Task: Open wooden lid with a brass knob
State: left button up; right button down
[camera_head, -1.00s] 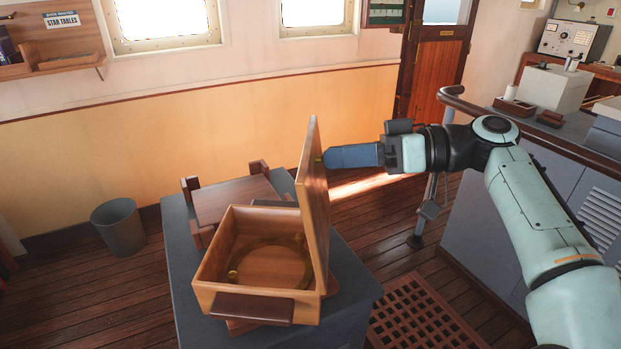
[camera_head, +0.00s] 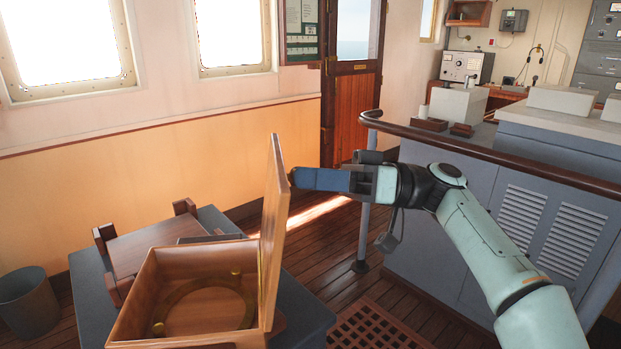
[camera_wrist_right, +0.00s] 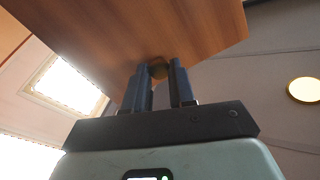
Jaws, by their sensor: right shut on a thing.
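The wooden lid (camera_head: 273,225) stands upright on the right side of the open wooden box (camera_head: 155,305). The lid's wooden face (camera_wrist_right: 150,35) fills the top of that view. My left gripper is not in view.
The box stands on a dark blue-grey table (camera_head: 303,315). A wooden piece (camera_head: 150,243) lies behind the box. A grey bin (camera_head: 28,302) stands at left. A console (camera_head: 500,205) with a wooden rail stands at right. A floor grating (camera_head: 375,330) lies between table and console.

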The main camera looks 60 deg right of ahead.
jog(key=shift+w+a+f, duration=0.1)
jog(key=shift+f, duration=0.15)
jog(key=c, duration=0.9)
grip_release()
jog(key=shift+c, duration=0.2)
jog(key=shift+r, duration=0.1)
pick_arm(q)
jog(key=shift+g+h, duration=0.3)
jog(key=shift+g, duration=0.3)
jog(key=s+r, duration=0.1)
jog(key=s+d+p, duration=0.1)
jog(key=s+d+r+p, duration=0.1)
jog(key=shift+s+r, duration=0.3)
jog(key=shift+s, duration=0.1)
pick_arm(e)
jog(key=v, duration=1.3)
